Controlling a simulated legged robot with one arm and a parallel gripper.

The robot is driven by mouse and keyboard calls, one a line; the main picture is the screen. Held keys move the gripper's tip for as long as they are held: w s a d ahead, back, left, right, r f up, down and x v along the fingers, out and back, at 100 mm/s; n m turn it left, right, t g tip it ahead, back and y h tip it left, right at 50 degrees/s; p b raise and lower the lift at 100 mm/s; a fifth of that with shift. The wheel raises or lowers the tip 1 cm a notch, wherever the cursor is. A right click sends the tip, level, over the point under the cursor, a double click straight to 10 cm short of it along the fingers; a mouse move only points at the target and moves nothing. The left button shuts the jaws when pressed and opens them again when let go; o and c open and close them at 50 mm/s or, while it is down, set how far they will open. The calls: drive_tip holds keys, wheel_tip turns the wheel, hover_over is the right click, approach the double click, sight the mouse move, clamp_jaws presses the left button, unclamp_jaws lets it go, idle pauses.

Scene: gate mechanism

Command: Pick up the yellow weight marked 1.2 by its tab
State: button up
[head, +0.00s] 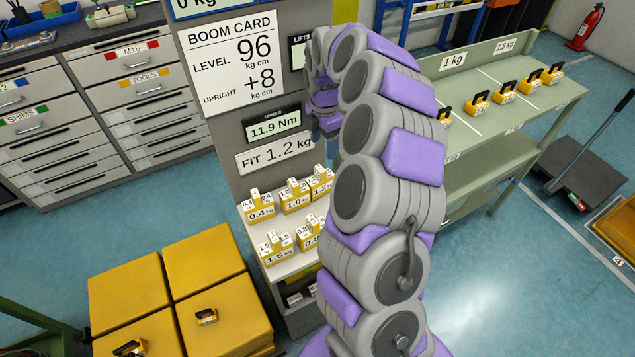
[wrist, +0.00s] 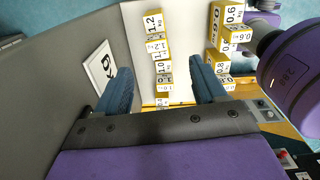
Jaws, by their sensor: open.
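The yellow weight marked 1.2 (head: 321,187) stands at the right end of the back row on a pale shelf, partly beside my arm in the head view. It has an upright white tab with a 1.2 label. In the wrist view the 1.2 weight (wrist: 153,24) shows at the top, beyond the fingertips. My gripper (wrist: 160,66) is open with two blue fingers apart. The weight marked 1.0 (wrist: 161,68) appears between the fingers in the picture; nothing is clearly held. In the head view my arm hides most of the gripper.
Other yellow weights crowd the shelf: 0.4 (head: 261,211), 1.0 (head: 295,203), 1.5 (head: 279,255) and 0.8 (head: 309,240). The 0.6 weight (wrist: 230,18) shows in the wrist view. A grey panel (head: 235,150) rises behind the shelf. A green bench (head: 500,75) stands right.

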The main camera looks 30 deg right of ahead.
sight(323, 170)
wheel_tip(323, 170, down, 10)
drive_tip(key=shift+f+b, duration=0.1)
drive_tip(key=shift+b, duration=1.05)
drive_tip(key=shift+w+a+f+b, duration=0.2)
drive_tip(key=shift+f+b, duration=0.3)
drive_tip(key=shift+f, duration=1.05)
drive_tip(key=shift+w+a+f+b, duration=0.15)
drive_tip(key=shift+f+b, duration=0.3)
drive_tip(key=shift+f, duration=1.05)
drive_tip(key=shift+d, duration=0.1)
drive_tip(key=shift+r, duration=0.1)
clamp_jaws()
